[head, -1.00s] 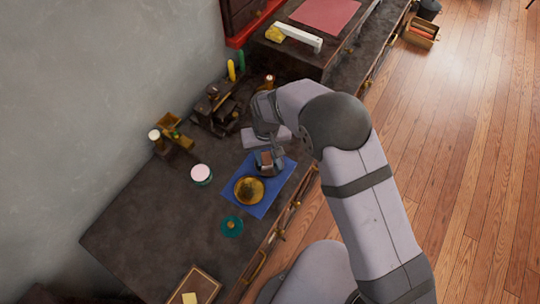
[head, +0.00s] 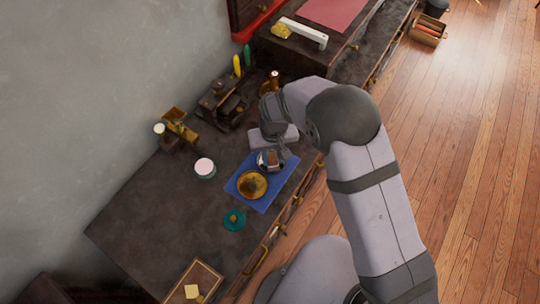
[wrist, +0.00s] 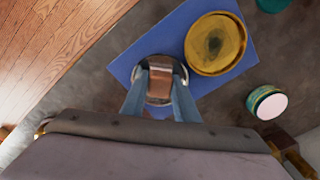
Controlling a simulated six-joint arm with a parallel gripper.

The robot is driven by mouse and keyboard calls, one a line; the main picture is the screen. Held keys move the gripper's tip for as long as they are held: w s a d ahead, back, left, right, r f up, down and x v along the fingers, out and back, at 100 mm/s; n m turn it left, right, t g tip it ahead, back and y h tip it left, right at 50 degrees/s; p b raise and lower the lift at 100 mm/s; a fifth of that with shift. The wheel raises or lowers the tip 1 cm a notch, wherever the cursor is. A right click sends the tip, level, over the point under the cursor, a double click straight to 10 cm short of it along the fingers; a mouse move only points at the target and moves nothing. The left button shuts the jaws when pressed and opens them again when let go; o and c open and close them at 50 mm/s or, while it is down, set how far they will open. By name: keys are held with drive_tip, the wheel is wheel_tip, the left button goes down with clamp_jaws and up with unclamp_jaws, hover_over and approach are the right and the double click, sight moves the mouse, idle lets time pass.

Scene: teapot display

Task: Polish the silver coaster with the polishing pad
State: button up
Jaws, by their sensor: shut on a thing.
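The silver coaster (wrist: 160,59) lies flat on the blue mat (wrist: 205,84), mostly covered by the pad and fingers. In the head view the silver coaster (head: 263,160) is partly hidden by my gripper (head: 273,154). My gripper (wrist: 160,77) is shut on the polishing pad (wrist: 160,78), a brown block between the two fingers. The pad is over the coaster's middle; its underside is hidden, so I cannot tell whether it touches. A gold coaster (wrist: 215,43) with a dark stain lies beside it on the mat, also in the head view (head: 251,185).
A jar with a pale pink top (head: 205,166) stands left of the mat, and a teal lid (head: 234,220) lies in front. Dark metal tools (head: 225,104) and a wooden holder (head: 178,128) stand at the back.

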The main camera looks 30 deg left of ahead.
drive_tip(key=shift+w+d, duration=0.3)
drive_tip(key=shift+r, duration=0.1)
drive_tip(key=shift+r+p, duration=2.3)
drive_tip(key=shift+r, duration=0.65)
drive_tip(key=shift+r+p, duration=1.1)
drive_tip(key=shift+r, duration=0.4)
